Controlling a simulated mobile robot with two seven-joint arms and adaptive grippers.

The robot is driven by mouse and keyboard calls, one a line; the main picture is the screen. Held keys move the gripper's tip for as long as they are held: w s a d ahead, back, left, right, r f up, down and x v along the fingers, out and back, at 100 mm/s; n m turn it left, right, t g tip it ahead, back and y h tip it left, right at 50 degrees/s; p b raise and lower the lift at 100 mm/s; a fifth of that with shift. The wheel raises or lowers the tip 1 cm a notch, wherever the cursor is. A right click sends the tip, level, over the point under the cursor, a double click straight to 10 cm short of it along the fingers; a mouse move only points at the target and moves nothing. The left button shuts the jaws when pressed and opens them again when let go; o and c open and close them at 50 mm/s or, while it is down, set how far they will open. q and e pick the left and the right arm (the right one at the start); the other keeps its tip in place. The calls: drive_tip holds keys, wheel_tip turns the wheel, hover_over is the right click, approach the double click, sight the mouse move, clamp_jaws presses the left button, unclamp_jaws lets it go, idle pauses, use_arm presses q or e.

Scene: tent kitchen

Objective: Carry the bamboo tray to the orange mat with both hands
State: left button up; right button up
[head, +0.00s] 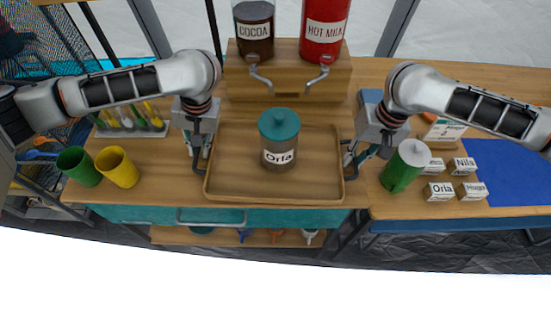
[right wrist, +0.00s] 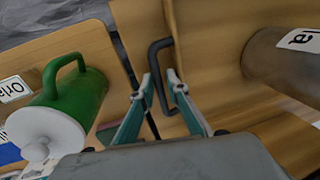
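The bamboo tray (head: 225,187) lies on the wooden counter in the middle of the head view. My right gripper (head: 357,160) is at the right end. In the right wrist view, the open fingers of my right gripper (right wrist: 160,82) straddle the dark tray handle (right wrist: 156,70), with a gap showing. I see no orange mat; a blue mat (head: 511,170) lies at the far right.
A green lidded mug (head: 400,172) stands close to my right gripper, with several name blocks (head: 438,192) beside it. Green (head: 77,166) and yellow (head: 117,167) cups stand at left. A wooden drinks dispenser (head: 289,83) stands behind the tray.

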use_arm(q)
clamp_jaws()
use_arm(e)
clamp_jaws()
use_arm(q)
drive_tip(key=shift+w+r, duration=0.1)
drive_tip(key=shift+r, duration=0.05)
use_arm(e)
drive_tip(key=shift+r, duration=0.15)
